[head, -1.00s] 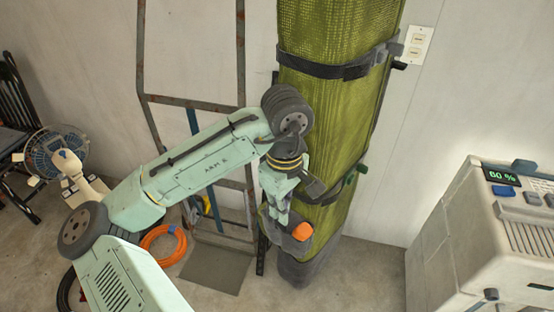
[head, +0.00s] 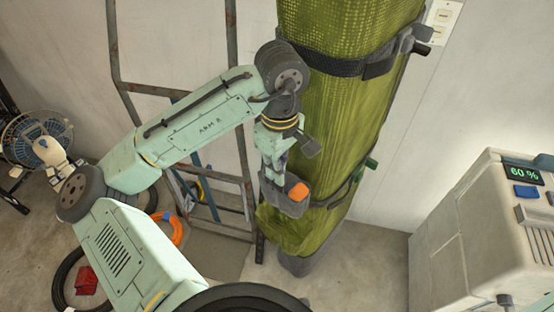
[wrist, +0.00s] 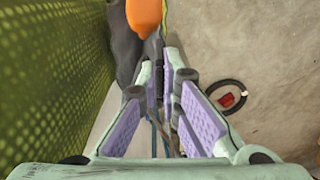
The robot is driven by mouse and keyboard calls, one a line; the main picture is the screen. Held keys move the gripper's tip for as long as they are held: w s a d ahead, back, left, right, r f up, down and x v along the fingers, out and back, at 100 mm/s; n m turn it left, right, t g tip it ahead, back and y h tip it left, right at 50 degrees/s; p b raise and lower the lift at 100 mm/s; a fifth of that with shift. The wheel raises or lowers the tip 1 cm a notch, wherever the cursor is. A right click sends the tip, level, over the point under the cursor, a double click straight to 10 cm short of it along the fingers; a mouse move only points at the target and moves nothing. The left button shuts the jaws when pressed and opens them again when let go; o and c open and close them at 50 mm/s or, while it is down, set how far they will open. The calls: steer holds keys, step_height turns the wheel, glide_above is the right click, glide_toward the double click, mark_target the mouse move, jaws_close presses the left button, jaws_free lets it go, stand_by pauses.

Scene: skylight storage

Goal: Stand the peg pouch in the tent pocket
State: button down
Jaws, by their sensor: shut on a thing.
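The peg pouch (head: 284,201) is dark grey with an orange patch. My gripper (head: 274,178) is shut on it and holds it beside the lower part of the tall green tent bag (head: 340,120). A green pocket (head: 285,230) bulges low on the bag, just below the pouch. In the head view the pouch overlaps the pocket's top, so I cannot tell whether its lower end is inside. In the wrist view the pouch (wrist: 125,45) is at the fingertips (wrist: 162,72), partly cut off by the top edge, with the bag's green wall (wrist: 45,80) on the left.
A rusty metal frame (head: 116,60) leans on the wall behind my arm. A white unit (head: 465,240) showing 60 % stands at the right. Dark straps (head: 335,66) with buckles ring the bag. A fan (head: 38,138) and an orange coil (head: 177,232) are at the left.

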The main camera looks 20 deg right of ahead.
mark_target(279, 212)
steer(key=shift+s, duration=0.2)
steer(key=shift+f+b, duration=0.4)
steer(key=shift+f, duration=0.2)
steer(key=shift+f+b, duration=4.75)
steer(key=shift+f, duration=3.65)
steer(key=shift+p, duration=0.8)
steer(key=shift+f+b, duration=0.35)
steer(key=shift+f, duration=0.25)
steer(key=c, duration=1.7)
jaws_free()
